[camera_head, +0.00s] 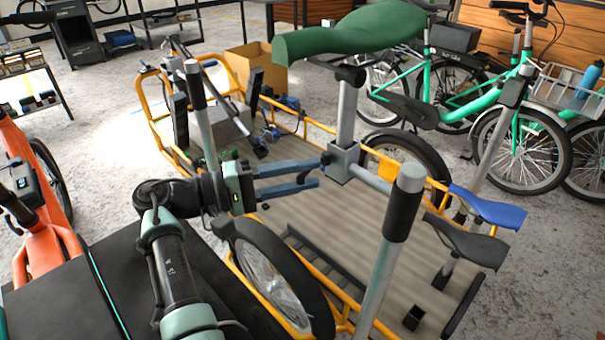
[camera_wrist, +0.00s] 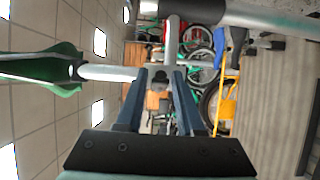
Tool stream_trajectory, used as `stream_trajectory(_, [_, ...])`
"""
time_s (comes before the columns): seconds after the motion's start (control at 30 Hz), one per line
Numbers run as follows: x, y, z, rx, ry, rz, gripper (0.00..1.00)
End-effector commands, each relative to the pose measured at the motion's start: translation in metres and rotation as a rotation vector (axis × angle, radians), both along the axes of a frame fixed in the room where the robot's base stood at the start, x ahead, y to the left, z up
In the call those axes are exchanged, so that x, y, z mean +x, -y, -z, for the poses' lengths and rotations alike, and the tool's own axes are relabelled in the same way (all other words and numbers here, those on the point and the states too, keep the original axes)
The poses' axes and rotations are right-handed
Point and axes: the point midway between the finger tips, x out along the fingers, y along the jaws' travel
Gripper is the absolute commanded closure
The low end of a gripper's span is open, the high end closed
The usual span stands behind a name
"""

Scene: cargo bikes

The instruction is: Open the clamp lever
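The grey clamp block (camera_head: 343,165) sits on the lower part of the silver seat post (camera_head: 346,115), under the green saddle (camera_head: 350,32). A small dark piece at the block's left side, which looks like the clamp lever (camera_head: 327,158), is close to my fingertips. My gripper (camera_head: 318,173) points right at the clamp, its two blue fingers apart. In the wrist view the dark lever (camera_wrist: 159,77) lies near the gap between the tips of my gripper (camera_wrist: 164,82). I cannot tell whether a finger touches it. The post (camera_wrist: 108,72) and saddle (camera_wrist: 40,67) show at left.
A silver post with a black sleeve (camera_head: 397,215) stands right of my gripper; another (camera_head: 198,100) stands behind my wrist. The cargo bike's yellow frame (camera_head: 310,128) and wooden bed lie below. Green bikes stand behind.

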Motion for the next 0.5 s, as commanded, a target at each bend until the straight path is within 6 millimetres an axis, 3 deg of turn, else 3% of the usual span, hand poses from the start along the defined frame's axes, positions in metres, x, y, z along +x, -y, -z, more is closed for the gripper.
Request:
stream_trajectory(0.07, [0.000,0.000,0.000,0.000,0.000,0.000,0.47])
stream_trajectory(0.37, [0.000,0.000,0.000,-0.001,0.000,0.001,0.47])
stream_trajectory(0.5, [-0.003,-0.012,-0.001,-0.001,0.000,0.000,0.47])
